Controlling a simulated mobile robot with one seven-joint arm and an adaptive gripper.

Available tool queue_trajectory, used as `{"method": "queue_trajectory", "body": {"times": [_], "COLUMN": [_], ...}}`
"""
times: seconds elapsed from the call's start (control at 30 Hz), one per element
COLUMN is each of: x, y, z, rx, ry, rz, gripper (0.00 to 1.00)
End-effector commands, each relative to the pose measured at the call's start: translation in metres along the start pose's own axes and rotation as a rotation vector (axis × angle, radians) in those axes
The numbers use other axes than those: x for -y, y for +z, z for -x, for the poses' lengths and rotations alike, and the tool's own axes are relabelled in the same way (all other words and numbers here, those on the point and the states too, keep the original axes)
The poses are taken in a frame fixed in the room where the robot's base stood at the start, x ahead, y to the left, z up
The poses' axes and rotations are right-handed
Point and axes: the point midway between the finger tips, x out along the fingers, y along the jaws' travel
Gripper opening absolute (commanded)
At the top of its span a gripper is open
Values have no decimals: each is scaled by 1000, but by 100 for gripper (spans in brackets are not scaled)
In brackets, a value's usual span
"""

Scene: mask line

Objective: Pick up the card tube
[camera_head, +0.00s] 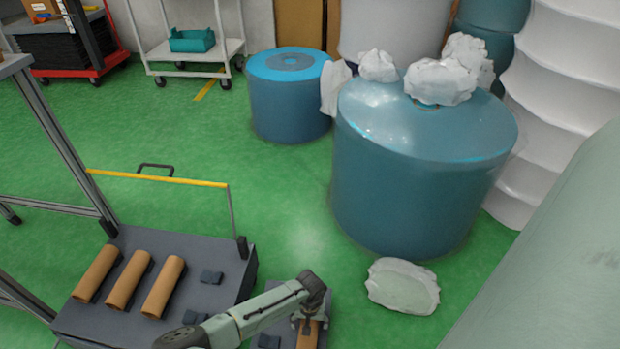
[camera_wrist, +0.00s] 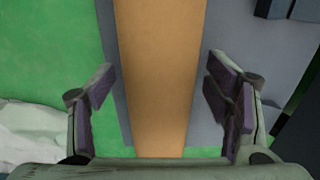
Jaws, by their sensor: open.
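A brown card tube (camera_head: 308,338) lies on a dark grey surface at the bottom of the head view, partly hidden by my wrist. In the wrist view the tube (camera_wrist: 155,70) runs top to bottom between my fingers. My gripper (camera_wrist: 158,92) is open, with one finger on each side of the tube and a gap on both sides. In the head view my gripper (camera_head: 307,322) is over the tube. Three more card tubes (camera_head: 97,274), (camera_head: 129,280), (camera_head: 163,287) lie side by side on the dark grey cart top to the left.
The cart (camera_head: 205,250) has a yellow bar (camera_head: 160,179) at its back edge. A large teal drum (camera_head: 420,180) stands behind to the right, with crumpled white sheets (camera_head: 440,80) on top. A pale crumpled sheet (camera_head: 402,287) lies on the green floor (camera_head: 300,220) right of my gripper.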

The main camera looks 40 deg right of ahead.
Motion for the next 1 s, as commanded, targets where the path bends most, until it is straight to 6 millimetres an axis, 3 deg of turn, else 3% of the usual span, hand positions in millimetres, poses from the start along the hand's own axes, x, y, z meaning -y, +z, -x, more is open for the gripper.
{"method": "queue_trajectory", "body": {"times": [0.07,0.83,1.0], "x": [0,0,0], "y": [0,0,0], "z": [0,0,0], "rx": [0,0,0], "ry": [0,0,0], "rz": [0,-1,0], "gripper": [71,20,19]}}
